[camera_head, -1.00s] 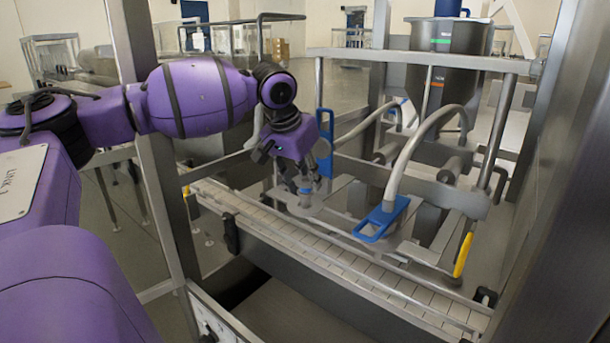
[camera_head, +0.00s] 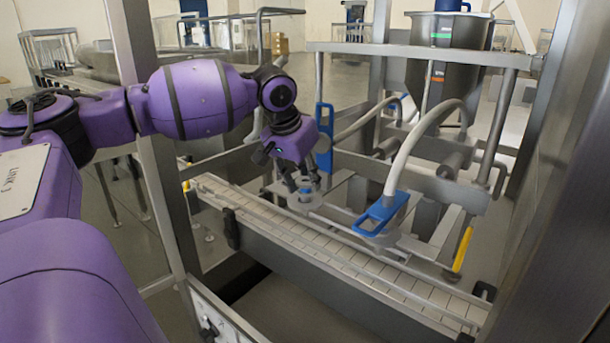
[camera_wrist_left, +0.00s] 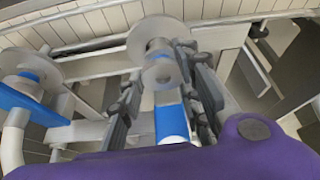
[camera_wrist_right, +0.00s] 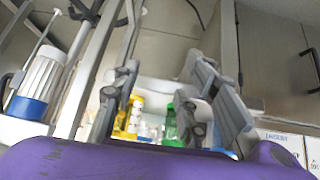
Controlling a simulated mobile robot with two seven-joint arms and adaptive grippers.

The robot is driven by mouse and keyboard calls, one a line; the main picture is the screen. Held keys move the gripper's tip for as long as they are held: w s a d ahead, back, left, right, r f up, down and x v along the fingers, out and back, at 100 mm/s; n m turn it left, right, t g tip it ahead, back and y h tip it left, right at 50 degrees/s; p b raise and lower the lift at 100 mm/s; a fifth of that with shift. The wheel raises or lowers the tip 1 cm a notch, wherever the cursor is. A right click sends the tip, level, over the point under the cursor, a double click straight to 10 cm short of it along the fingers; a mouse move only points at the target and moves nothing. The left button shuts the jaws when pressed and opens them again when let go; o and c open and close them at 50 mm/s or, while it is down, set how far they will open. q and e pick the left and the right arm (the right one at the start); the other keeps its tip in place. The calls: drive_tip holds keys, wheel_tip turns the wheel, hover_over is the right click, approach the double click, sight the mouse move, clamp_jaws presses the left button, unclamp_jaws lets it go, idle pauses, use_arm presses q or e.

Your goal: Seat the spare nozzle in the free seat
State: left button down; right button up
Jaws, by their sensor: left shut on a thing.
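My left gripper (camera_head: 303,184) is shut on the spare nozzle (camera_head: 304,202), a grey piece with a wide round flange and a blue band. In the left wrist view the nozzle (camera_wrist_left: 160,72) is between the fingers, flange toward the conveyor. The nozzle is at the left seat, by the upright blue handle (camera_head: 323,140); whether it rests in the seat or hovers cannot be told. The other nozzle (camera_wrist_left: 28,72) is at the neighbouring station beneath the lowered blue handle (camera_head: 382,214). My right gripper (camera_wrist_right: 162,100) is open and empty, visible only in its wrist view.
A tiled conveyor (camera_head: 330,255) with side rails runs in front of the seats. A curved grey hose (camera_head: 420,140) rises from the right station. A steel hopper (camera_head: 447,60) stands behind. A frame post (camera_head: 150,130) is close to my left arm.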

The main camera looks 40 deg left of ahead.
use_arm(q)
drive_tip(key=shift+f, duration=0.6)
use_arm(e)
drive_tip(key=shift+w+r, duration=0.1)
drive_tip(key=shift+r, duration=0.05)
use_arm(q)
drive_tip(key=c, duration=1.2)
unclamp_jaws()
drive_tip(key=shift+o, duration=0.2)
drive_tip(key=o, duration=0.5)
drive_tip(key=shift+c, duration=0.2)
drive_tip(key=shift+r, duration=0.1)
drive_tip(key=shift+r+p, duration=0.75)
drive_tip(key=shift+r, duration=2.65)
use_arm(e)
drive_tip(key=shift+w+r, duration=0.65)
drive_tip(key=shift+r, duration=0.3)
drive_tip(key=shift+f, duration=0.1)
